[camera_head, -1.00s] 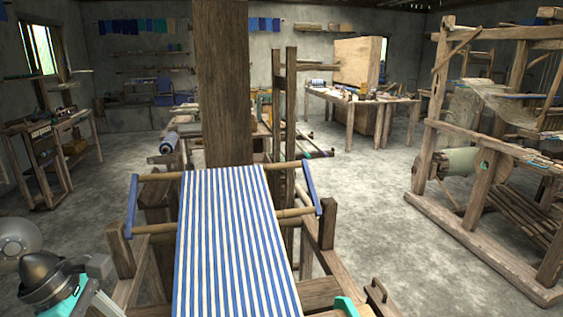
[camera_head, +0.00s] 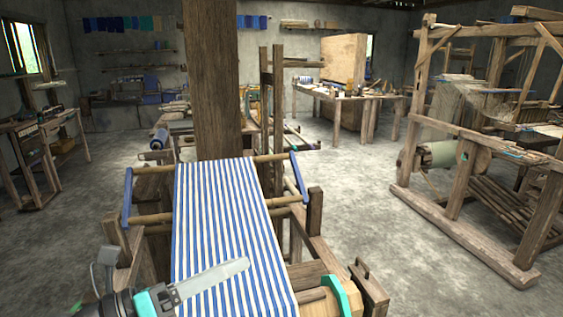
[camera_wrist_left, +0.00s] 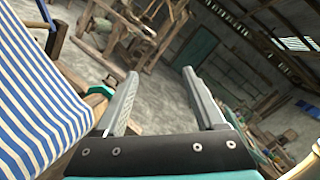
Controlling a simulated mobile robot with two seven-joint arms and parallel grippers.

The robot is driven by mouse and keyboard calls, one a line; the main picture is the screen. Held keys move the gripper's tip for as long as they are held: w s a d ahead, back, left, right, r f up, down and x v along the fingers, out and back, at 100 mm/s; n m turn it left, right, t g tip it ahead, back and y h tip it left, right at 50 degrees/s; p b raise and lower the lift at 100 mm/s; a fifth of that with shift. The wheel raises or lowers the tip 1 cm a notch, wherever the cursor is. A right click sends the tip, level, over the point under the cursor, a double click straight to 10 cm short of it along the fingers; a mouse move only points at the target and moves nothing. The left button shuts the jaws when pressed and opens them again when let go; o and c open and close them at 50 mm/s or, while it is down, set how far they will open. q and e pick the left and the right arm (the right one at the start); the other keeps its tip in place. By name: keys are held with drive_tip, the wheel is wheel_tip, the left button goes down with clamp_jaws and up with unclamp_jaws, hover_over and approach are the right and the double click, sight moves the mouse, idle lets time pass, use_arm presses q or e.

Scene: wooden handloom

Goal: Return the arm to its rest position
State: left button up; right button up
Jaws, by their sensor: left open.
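My left gripper (camera_head: 238,268) comes in from the lower left in the head view. It shows in front of the lower part of the blue-and-white striped cloth (camera_head: 225,215). In the left wrist view its two grey fingers (camera_wrist_left: 160,73) are spread apart with nothing between them. There the striped cloth (camera_wrist_left: 35,95) lies to the left of the fingers, apart from them. Whether the gripper touches the cloth cannot be told from the head view. My right gripper does not show in either view.
The cloth runs over wooden bars of the handloom (camera_head: 315,212), with a tall wooden post (camera_head: 210,80) behind. A teal curved part (camera_head: 340,297) sits at the loom's right front. Another loom frame (camera_head: 465,215) stands right. Open concrete floor (camera_head: 355,190) lies between.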

use_arm(q)
drive_tip(key=w+a+f+n+t+y, duration=0.1)
drive_tip(key=w+a+n+t+y, duration=0.25)
drive_tip(key=n, duration=0.55)
drive_tip(key=a+n+t+y, duration=0.3)
drive_tip(key=n+t+y, duration=0.25)
drive_tip(key=n, duration=0.35)
drive_tip(key=s+a+f+n+g+y, duration=0.3)
drive_tip(key=f+n+y, duration=0.1)
drive_tip(key=f+n, duration=0.25)
drive_tip(key=s+a+f+n+g+y, duration=0.2)
drive_tip(key=a+f+n+g+y, duration=0.15)
drive_tip(key=f+n, duration=0.3)
drive_tip(key=s+d+f+n+g+h, duration=0.1)
drive_tip(key=s+d+f+n+g, duration=0.2)
drive_tip(key=s+f+g, duration=0.45)
drive_tip(key=s+d+f+n+g, duration=0.2)
drive_tip(key=s+d+f+n, duration=0.15)
drive_tip(key=s, duration=0.75)
wheel_tip(320, 180, down, 23)
drive_tip(key=s+a+g, duration=0.1)
drive_tip(key=s+a+f+g, duration=0.1)
drive_tip(key=s+a+f, duration=0.1)
drive_tip(key=s+f, duration=1.1)
drive_tip(key=shift+s+a+f+m+g, duration=0.3)
drive_tip(key=shift+s+a+f+m, duration=0.15)
drive_tip(key=shift+s, duration=0.75)
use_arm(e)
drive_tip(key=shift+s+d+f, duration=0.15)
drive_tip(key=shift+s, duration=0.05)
